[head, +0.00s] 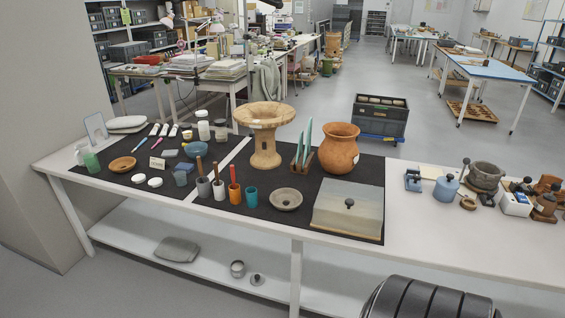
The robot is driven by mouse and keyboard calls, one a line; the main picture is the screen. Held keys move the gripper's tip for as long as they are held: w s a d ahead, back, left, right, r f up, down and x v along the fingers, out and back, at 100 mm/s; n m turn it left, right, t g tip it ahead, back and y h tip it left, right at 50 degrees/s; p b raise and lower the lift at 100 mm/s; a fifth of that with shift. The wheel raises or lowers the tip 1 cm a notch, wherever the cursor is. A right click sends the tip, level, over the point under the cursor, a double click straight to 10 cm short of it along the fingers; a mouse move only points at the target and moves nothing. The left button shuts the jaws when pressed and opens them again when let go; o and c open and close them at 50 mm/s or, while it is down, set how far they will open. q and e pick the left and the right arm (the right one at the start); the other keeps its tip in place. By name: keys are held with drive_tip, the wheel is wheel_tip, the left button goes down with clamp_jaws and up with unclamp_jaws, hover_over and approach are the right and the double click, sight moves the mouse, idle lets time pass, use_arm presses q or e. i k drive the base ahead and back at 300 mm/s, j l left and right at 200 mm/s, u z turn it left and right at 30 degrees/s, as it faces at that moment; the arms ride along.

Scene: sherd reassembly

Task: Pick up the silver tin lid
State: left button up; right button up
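A small round grey metallic piece with a knob on top, which looks like the silver tin lid (257,280), lies on the white lower shelf under the table. A small silver-grey round tin (237,268) stands just left of and behind it, apart from it. Both are small in the head view, so fine detail cannot be told. Neither of my grippers is in view.
The white lower shelf (205,272) also holds a grey folded item (177,249) further left. Above is the white tabletop (420,225), crowded with pots, tools and a wide stone-coloured stand (264,130). A table leg (295,275) stands right of the lid.

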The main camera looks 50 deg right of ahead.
sight(257, 279)
drive_tip(key=z, duration=1.3)
